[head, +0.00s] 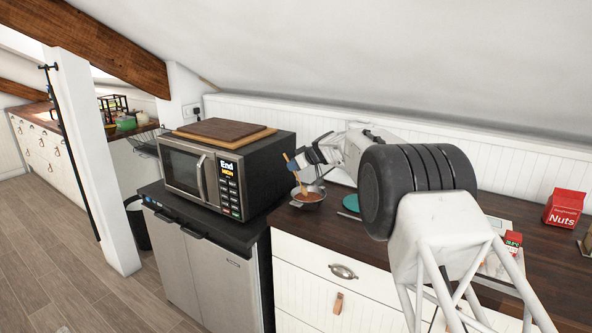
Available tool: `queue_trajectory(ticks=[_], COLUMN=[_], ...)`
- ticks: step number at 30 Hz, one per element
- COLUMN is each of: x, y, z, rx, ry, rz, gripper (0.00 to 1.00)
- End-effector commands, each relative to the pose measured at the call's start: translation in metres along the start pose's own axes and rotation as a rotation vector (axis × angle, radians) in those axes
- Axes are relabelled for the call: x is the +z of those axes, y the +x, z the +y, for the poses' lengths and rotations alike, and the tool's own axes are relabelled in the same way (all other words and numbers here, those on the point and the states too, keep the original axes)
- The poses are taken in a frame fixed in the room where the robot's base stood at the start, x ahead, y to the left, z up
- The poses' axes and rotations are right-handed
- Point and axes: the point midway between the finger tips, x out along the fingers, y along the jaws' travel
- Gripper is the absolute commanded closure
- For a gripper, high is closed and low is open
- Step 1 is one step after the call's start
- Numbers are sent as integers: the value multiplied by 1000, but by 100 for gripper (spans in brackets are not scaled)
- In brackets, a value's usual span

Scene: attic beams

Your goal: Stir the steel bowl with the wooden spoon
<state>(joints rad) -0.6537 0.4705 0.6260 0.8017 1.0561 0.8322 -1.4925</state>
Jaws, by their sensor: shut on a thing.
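The steel bowl (318,192) stands on the dark wooden counter, just right of the microwave, with reddish-brown contents inside. The wooden spoon (290,167) is upright and tilted, its handle top leaning left. Its lower end reaches down to the bowl's contents; the exact tip is too small to make out. My gripper (295,163) is above the bowl's left side, shut on the spoon's handle. The fingers are small and partly hidden in this view.
A microwave (190,175) with boards (215,130) on top stands close left of the bowl. A teal round item (351,203) lies right of the bowl, partly behind my arm. A red nuts box (564,208) stands far right. The sloping ceiling is low over the counter.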

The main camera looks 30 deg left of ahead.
Motion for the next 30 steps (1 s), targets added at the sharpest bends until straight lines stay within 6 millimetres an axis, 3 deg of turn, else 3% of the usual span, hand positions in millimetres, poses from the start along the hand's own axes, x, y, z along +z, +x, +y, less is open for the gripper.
queue_trajectory(ticks=[13,30], x=[-25,-27], y=[0,0], z=[0,0], rx=[0,0], ry=[-2,-1], rz=[0,0], gripper=[100,100])
